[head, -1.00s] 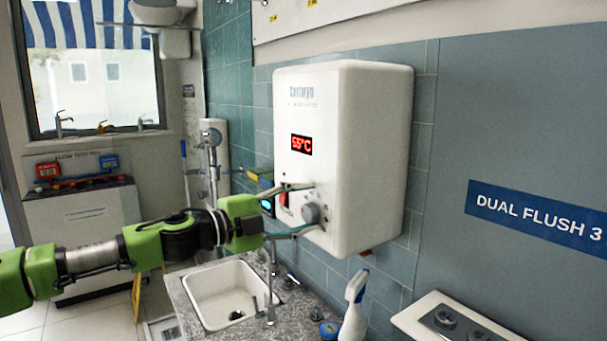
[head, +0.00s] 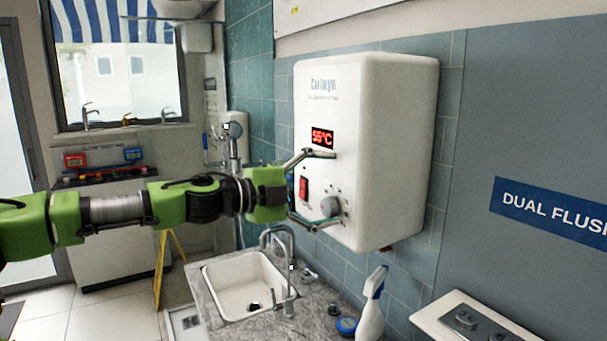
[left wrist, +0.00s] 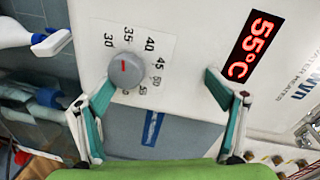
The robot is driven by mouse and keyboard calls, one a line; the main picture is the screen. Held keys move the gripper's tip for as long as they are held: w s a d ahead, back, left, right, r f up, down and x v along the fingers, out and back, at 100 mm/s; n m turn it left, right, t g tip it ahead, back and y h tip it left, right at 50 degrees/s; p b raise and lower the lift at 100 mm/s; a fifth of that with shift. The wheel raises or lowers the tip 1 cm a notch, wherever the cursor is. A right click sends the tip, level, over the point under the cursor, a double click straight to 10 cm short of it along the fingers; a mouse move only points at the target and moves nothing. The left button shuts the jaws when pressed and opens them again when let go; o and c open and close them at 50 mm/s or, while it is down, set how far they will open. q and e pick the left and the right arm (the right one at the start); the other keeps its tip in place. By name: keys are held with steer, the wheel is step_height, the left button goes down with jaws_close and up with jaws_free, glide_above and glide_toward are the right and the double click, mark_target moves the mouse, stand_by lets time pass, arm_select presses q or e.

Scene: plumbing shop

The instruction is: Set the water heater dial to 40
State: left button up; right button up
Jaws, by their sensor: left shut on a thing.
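The white water heater (head: 365,150) hangs on the tiled wall. Its red display (head: 322,138) reads 55°C, also in the left wrist view (left wrist: 250,45). The round grey dial (head: 330,206) sits low on its front. In the left wrist view the dial (left wrist: 125,70) has a short red mark, with numbers from 30 to 55 around it; which number the mark points at is unclear. My left gripper (head: 337,188) is at the heater's front with its fingers (left wrist: 160,85) spread wide. One fingertip is close beside the dial; whether it touches is unclear. Nothing shows clamped between them. My right gripper is out of view.
A red switch (head: 303,187) is left of the dial. Below are a sink (head: 225,275) with a tap (head: 280,240), and a spray bottle (head: 370,315) on the counter. A grey panel with a blue label (head: 550,210) is at the right.

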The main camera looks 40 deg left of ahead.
mark_target(338, 175)
arm_select(q)
steer(key=r, duration=0.1)
steer(key=s+r, duration=0.1)
steer(key=r, duration=0.1)
steer(key=shift+a+t, duration=0.1)
steer(key=shift+t, duration=0.2)
steer(key=c, duration=0.3)
steer(key=s+a, duration=0.1)
steer(key=s+a+f+b, duration=0.1)
steer(key=s, duration=0.1)
steer(key=c, duration=0.3)
steer(key=shift+d+f+b+v, duration=0.1)
steer(key=shift+b+v, duration=1.55)
steer(key=shift+v, duration=0.3)
steer(key=shift+d+f+b+v, duration=0.1)
steer(key=shift+b+v, duration=1.55)
steer(key=shift+v, duration=0.35)
steer(key=shift+d+f+b+v, duration=0.1)
steer(key=shift+f+b+v, duration=0.05)
steer(key=shift+b+v, duration=1.65)
steer(key=shift+s, duration=0.2)
steer(key=shift+c, duration=0.3)
